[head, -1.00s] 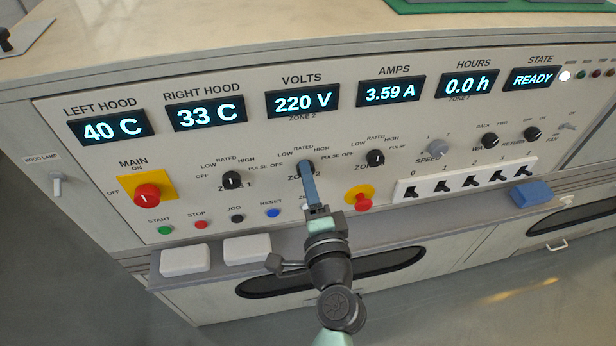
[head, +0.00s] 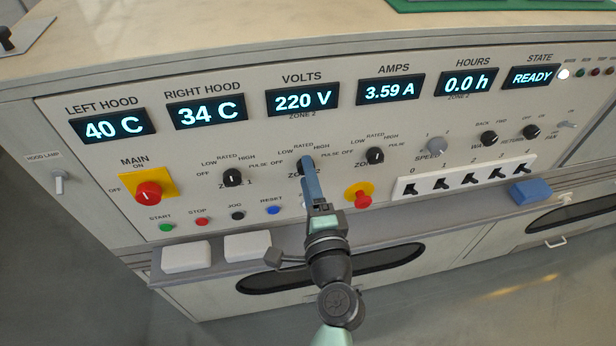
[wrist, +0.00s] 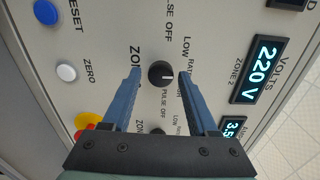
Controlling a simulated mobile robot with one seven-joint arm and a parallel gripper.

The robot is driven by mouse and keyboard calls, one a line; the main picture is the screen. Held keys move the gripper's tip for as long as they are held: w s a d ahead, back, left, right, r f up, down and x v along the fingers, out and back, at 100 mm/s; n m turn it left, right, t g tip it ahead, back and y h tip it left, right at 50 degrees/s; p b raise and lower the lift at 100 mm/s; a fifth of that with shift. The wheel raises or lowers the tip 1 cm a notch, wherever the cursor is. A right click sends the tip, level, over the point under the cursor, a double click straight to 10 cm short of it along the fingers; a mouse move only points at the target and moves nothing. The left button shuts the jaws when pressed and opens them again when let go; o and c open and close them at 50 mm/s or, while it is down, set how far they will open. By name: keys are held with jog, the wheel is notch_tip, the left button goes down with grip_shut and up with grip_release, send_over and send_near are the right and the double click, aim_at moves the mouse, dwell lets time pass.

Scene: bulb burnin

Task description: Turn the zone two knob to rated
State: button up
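The zone two knob (wrist: 160,73) is black and round with a white pointer mark. In the wrist view the mark points right, toward the RATED label side and the volts display, which is up on the panel. In the head view the knob (head: 305,162) is mostly hidden behind a blue finger. My gripper (wrist: 159,75) is open, with its two blue fingertips on either side of the knob and gaps showing to both. In the head view my gripper (head: 309,180) reaches up to the panel from below.
The volts display (head: 303,100) reads 220 V, and the state display (head: 533,77) reads READY. The zone one knob (head: 232,177) is to the left and another zone knob (head: 375,156) to the right. A red emergency button (head: 362,200) stands close to my gripper's right.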

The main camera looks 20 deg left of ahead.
jog(key=shift+o, duration=0.5)
jog(key=b+v, duration=0.2)
jog(key=v, duration=1.1)
jog(key=shift+w+r, duration=0.1)
